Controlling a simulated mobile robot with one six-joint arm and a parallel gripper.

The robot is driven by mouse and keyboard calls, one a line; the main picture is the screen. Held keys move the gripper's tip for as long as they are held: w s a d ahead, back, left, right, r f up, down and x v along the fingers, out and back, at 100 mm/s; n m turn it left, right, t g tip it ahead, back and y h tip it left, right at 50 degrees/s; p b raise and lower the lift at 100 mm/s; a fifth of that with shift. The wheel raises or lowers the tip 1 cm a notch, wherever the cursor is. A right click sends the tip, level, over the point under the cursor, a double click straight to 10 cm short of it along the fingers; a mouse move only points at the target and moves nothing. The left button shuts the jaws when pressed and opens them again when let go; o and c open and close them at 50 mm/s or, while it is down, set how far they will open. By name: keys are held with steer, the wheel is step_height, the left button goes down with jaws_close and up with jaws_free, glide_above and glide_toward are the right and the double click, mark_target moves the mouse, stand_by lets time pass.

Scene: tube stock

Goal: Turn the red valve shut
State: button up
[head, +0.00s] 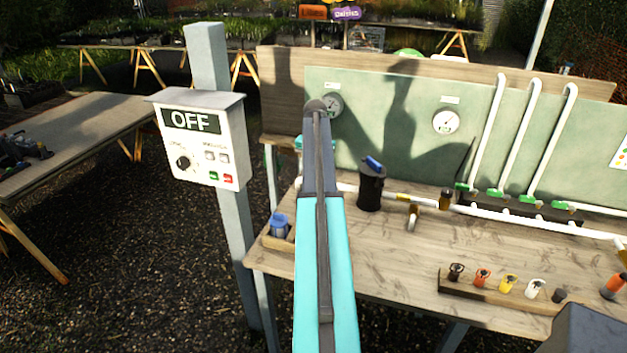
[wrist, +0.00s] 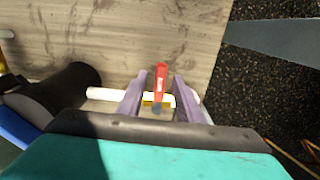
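The red valve handle (wrist: 161,82) shows in the wrist view as a short red lever. It points up the picture, roughly across the white pipe (wrist: 104,94). A yellow band (wrist: 148,103) sits on the valve body below it. My gripper (wrist: 159,76) is open, with one purple finger on each side of the handle. Small gaps seem to show between the fingers and the lever; contact is hard to judge. In the head view my arm hides the valve and the gripper.
A black canister (head: 370,188) with a blue top stands right of my arm, close to the pipe. A blue item (head: 279,226) sits in a wooden tray at the bench's left corner. The control box (head: 200,150) reading OFF stands left.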

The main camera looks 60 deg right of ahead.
step_height(320, 180, up, 13)
steer(key=p, duration=0.7)
steer(key=shift+r, duration=0.2)
steer(key=shift+s, duration=0.1)
stand_by(0.4)
